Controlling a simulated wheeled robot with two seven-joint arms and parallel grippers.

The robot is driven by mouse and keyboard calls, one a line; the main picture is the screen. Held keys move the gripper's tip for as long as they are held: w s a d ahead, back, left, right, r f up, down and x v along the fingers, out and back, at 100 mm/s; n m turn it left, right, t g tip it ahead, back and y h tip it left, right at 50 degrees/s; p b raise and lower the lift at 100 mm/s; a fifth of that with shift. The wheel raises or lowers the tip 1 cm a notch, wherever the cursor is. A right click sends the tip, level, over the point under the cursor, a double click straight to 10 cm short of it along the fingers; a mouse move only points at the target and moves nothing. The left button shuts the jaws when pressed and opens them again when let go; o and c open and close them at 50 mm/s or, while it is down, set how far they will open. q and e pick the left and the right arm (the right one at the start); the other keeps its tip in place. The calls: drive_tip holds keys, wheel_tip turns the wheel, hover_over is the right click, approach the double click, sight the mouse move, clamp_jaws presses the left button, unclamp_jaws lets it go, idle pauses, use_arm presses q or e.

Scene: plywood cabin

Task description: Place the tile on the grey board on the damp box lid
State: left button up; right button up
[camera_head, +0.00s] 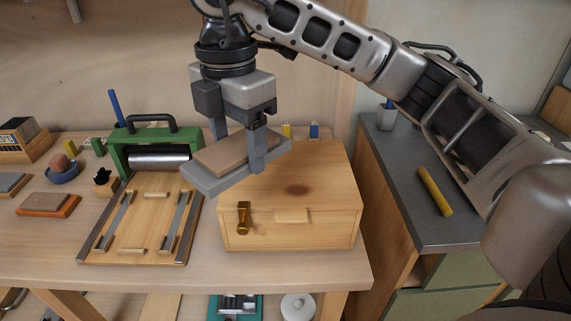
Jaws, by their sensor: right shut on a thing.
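My right gripper (240,150) is shut on a grey board (213,181), one finger down over the board's near side and the other behind. A flat brown tile (233,150) lies on top of the board. The board is held in the air, a little tilted in the picture, in front of the back left part of the damp box. The damp box (290,232) is a pale wooden box with a brass latch on its front. Its lid (318,180) is shut, with a dark round stain, and its back left part is hidden. My left gripper is not in view.
A green press with a roller (160,160) and a wooden bed (143,222) stand left of the box. Small tools, a blue bowl (62,172) and a block on an orange base (48,204) lie further left. A grey-topped cabinet (400,190) with a yellow rod stands at right.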

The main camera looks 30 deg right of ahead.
drive_tip(key=w+d+f, duration=0.3)
drive_tip(key=d+f, duration=0.1)
drive_tip(key=d, duration=0.4)
approach(289, 179)
drive_tip(key=shift+s+a+f+b, duration=0.35)
drive_tip(key=shift+a+f+b, duration=0.1)
drive_tip(key=shift+a+f, duration=0.3)
drive_tip(key=shift+w+d+f, duration=0.15)
drive_tip(key=shift+d+f, duration=0.1)
drive_tip(key=shift+w+d+f, duration=0.1)
drive_tip(key=shift+d+f, duration=0.1)
drive_tip(key=f, duration=0.1)
drive_tip(key=f+p, duration=0.1)
drive_tip(key=f, duration=0.1)
drive_tip(key=shift+w+d, duration=0.1)
drive_tip(key=shift+d, duration=0.25)
drive_tip(key=shift+f, duration=0.55)
drive_tip(key=o, duration=1.1)
drive_tip(key=shift+f, duration=0.1)
